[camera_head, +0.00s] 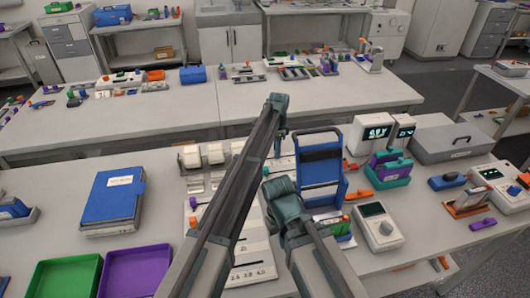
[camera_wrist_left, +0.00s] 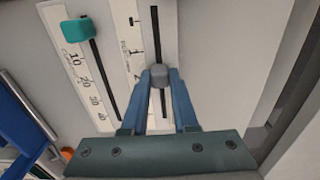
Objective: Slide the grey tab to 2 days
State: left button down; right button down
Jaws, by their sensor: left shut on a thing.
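The grey tab (camera_wrist_left: 159,76) sits on a dark vertical slot in a white scale strip (camera_wrist_left: 122,40) in the left wrist view. My left gripper (camera_wrist_left: 160,77) has its two blue fingers shut on the tab, one on each side. The slot shows above and below the tab. A printed "1" is legible on the strip above the tab; a lower mark is partly hidden by the left finger, so I cannot read the tab's exact setting. In the head view my arm covers much of the slider panel (camera_head: 254,247), and the grey tab is hidden.
A teal tab (camera_wrist_left: 78,29) rides on the neighbouring strip marked 10 to 40. A blue upright frame (camera_head: 320,160) stands right of my arm. A blue case (camera_head: 114,195), a green tray (camera_head: 65,277) and a purple tray (camera_head: 137,270) lie to the left.

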pick_arm(q)
jog(key=shift+w+d, duration=0.15)
jog(key=shift+d, duration=0.35)
jog(key=c, duration=0.7)
grip_release()
jog(key=shift+a, duration=0.1)
notch_tip(320, 180, up, 14)
jog(key=p, duration=1.3)
jog(key=shift+f+p, duration=0.1)
jog(key=shift+p, duration=0.3)
pick_arm(e)
notch_tip(320, 180, up, 14)
jog(key=shift+f, duration=0.1)
